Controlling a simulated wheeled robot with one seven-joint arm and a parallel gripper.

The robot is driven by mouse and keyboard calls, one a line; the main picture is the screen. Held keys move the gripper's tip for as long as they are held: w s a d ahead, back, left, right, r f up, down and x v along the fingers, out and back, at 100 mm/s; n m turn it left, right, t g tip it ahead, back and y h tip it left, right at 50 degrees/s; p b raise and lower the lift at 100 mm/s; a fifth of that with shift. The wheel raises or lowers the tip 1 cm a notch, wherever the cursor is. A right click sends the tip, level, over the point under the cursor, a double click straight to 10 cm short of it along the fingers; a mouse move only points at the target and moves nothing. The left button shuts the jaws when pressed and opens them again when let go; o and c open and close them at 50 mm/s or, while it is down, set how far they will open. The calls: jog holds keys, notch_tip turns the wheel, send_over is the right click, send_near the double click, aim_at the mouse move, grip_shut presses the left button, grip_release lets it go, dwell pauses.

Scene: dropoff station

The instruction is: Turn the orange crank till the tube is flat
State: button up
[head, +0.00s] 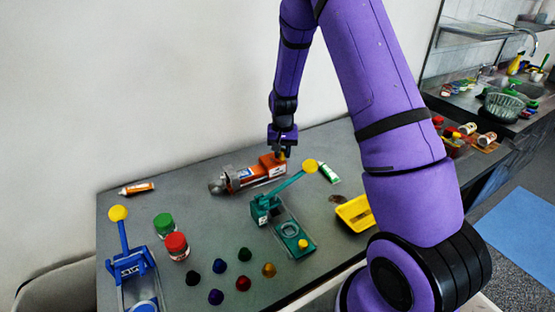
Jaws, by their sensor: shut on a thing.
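My gripper (282,153) is at the back of the table, pointing down over the right end of the tube-squeezing device. It is shut on the crank there, which is mostly hidden by the fingers. The device has an orange block (269,163). An orange and white tube (244,178) extends left from the block, with a grey metal part (217,187) at its far left end. How flat the tube is cannot be made out at this size.
A green press with a yellow-knobbed lever (290,186) stands just in front. A white-green tube (328,173) and yellow tray (355,213) lie right. An orange tube (137,188), jars (176,245), a blue press (130,262) and several small coloured pieces (243,284) occupy the left and front.

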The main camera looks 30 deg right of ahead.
jog(key=o, duration=0.9)
jog(key=shift+r, duration=3.05)
